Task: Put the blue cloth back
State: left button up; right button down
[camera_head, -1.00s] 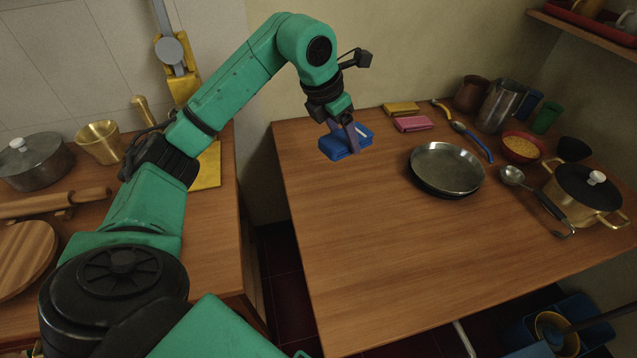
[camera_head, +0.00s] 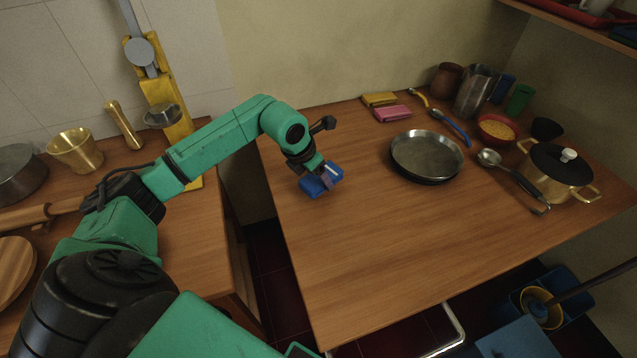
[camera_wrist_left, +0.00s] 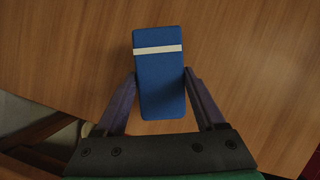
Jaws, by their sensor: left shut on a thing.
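The blue cloth (camera_head: 321,180) is a folded block with a white stripe, near the back left edge of the wooden table (camera_head: 400,240). My left gripper (camera_head: 324,183) is shut on it from above. In the left wrist view the blue cloth (camera_wrist_left: 160,85) sits between the two fingers of the left gripper (camera_wrist_left: 160,90), which touch its sides. I cannot tell whether the cloth rests on the table or hangs just above it. My right gripper is not in view.
A yellow cloth (camera_head: 380,99) and a pink cloth (camera_head: 392,114) lie at the table's back edge. A metal pan (camera_head: 427,155) stands right of the blue cloth. A ladle (camera_head: 490,157) and a brass pot (camera_head: 558,175) are farther right. The table's front middle is clear.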

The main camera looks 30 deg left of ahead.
aim_at(315, 179)
pick_arm(q)
notch_tip(315, 179, down, 3)
jog(key=shift+f, duration=0.45)
jog(key=o, duration=1.2)
jog(key=shift+r, duration=0.1)
jog(key=shift+c, duration=0.2)
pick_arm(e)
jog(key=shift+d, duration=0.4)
pick_arm(q)
jog(key=shift+r, duration=0.1)
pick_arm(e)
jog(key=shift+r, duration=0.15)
pick_arm(q)
jog(key=shift+r, duration=0.3)
jog(key=v, duration=1.1)
jog(key=shift+r+b, duration=0.25)
jog(key=shift+b, duration=0.2)
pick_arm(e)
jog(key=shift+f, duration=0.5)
pick_arm(q)
jog(key=shift+s+a, duration=0.1)
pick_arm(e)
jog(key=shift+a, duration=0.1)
